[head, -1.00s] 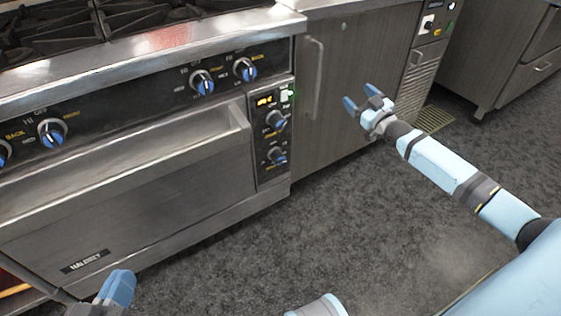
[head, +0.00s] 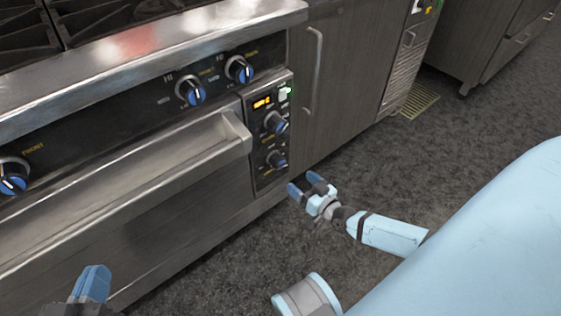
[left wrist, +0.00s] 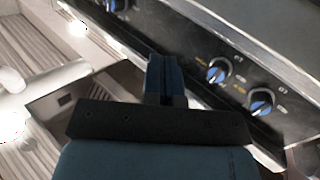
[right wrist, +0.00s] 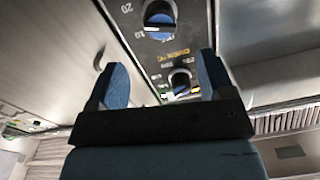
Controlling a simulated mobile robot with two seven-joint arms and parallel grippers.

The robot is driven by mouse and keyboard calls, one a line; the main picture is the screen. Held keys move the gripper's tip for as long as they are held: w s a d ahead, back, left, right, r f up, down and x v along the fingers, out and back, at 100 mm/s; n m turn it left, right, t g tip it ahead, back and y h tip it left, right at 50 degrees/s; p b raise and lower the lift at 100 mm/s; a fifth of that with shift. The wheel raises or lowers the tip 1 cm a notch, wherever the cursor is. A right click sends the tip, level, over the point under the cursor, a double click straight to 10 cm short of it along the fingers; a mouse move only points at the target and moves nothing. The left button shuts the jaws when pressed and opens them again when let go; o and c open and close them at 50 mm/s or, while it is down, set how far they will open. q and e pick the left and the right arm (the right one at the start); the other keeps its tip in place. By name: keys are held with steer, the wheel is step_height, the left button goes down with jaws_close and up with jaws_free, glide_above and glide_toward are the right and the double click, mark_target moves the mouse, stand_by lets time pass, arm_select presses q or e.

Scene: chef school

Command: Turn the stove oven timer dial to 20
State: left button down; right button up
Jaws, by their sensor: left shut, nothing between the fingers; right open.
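The oven control panel has a green light and two blue-and-black dials, an upper dial (head: 276,123) and a lower dial (head: 276,160). In the right wrist view, one dial (right wrist: 160,18) has the numbers 10 and 20 beside it. It looks like the timer dial, but its pointer setting is not readable. Another dial (right wrist: 180,80) shows between the fingers. My right gripper (head: 306,184) is open and empty, low and to the right of the lower dial, apart from it. My left gripper (head: 92,283) is shut and empty before the oven front; its fingers (left wrist: 166,75) also show in the left wrist view.
The oven handle (head: 130,190) juts out left of the panel. Burner knobs (head: 191,91) line the stove front above. A cabinet (head: 345,70) with a vertical handle stands right of the oven. The floor (head: 460,140) in front is clear.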

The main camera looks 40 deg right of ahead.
mark_target(283, 166)
steer(key=w+b, duration=0.1)
steer(key=w, duration=0.4)
steer(key=w+a+b, duration=0.1)
steer(key=w, duration=0.2)
steer(key=shift+f+b, duration=0.1)
steer(key=shift+b, duration=0.25)
arm_select(q)
steer(key=shift+w+a+r+m+t+h, duration=0.1)
steer(key=shift+w+a+m+t+h, duration=0.15)
steer(key=shift+w+m, duration=0.25)
steer(key=shift+w+a+r+m+t+h, duration=0.15)
steer(key=shift+w+a+m+t, duration=0.2)
steer(key=shift+m, duration=0.25)
arm_select(e)
steer(key=shift+w, duration=0.7)
arm_select(q)
steer(key=shift+f, duration=0.1)
arm_select(e)
steer(key=c, duration=0.9)
steer(key=shift+m, duration=0.6)
